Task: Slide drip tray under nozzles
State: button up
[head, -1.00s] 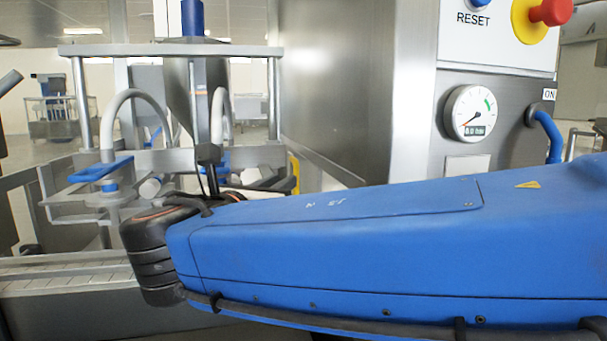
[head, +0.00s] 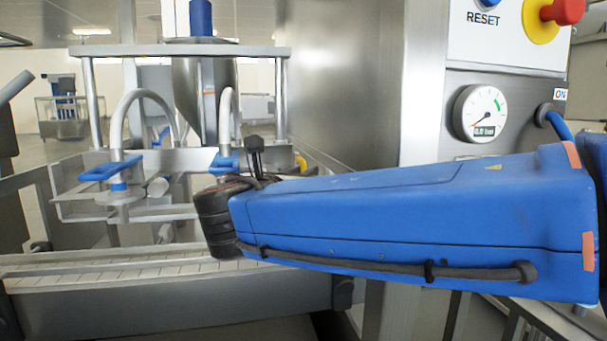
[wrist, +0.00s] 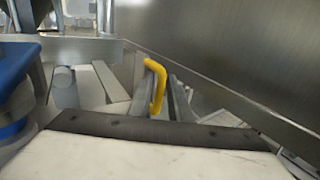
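A yellow handle (wrist: 154,86) stands upright ahead in the wrist view, on grey metal bars; it seems to belong to the drip tray, whose pan I cannot make out. A small yellow bit (head: 301,164) shows past my wrist in the head view. The filling nozzles hang below the hopper: one has a blue-handled valve (head: 111,171), and another blue part (head: 224,162) sits to its right. My gripper's fingers are hidden behind my blue arm in the head view. A white body with a dark edge, probably my gripper's housing, fills the bottom of the wrist view; no fingertips show.
A slatted conveyor (head: 120,277) runs below the nozzles. A steel cabinet with a pressure gauge (head: 481,113) and a red emergency button (head: 562,11) stands at right. A steel wall (wrist: 225,50) borders the yellow handle on the right. A blue part (wrist: 15,85) is close at left.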

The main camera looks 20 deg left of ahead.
grip_shut()
jog(key=s+d, duration=0.4)
jog(key=s, duration=0.2)
jog(key=shift+s, duration=0.3)
grip_release()
jog(key=shift+s, duration=0.1)
jog(key=s, duration=1.7)
jog(key=shift+s+a, duration=0.2)
jog(key=shift+a, duration=0.05)
